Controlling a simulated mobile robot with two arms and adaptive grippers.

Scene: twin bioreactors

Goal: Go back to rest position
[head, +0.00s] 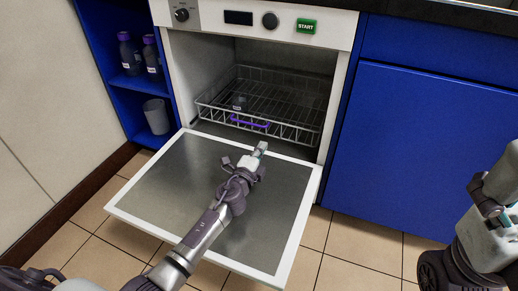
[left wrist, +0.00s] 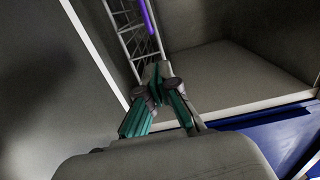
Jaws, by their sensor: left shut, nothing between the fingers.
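My left gripper (head: 261,148) is over the inner end of the lowered door, just in front of the rack, shut and empty. In the left wrist view, its teal-and-grey fingers (left wrist: 160,75) meet at the tips. The washer's wire rack (head: 300,132) sits inside the open machine, with a purple handle (head: 250,124) on its front; the handle also shows in the left wrist view (left wrist: 147,14). The gripper is apart from the handle. Part of my right arm shows at the right edge, with its gripper out of view.
The washer door (head: 160,192) is folded down flat under my left arm. A green START button (head: 306,26) is on the panel. A blue shelf at left holds bottles (head: 130,55) and a grey cup (head: 156,117). A closed blue cabinet (head: 430,140) stands at right.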

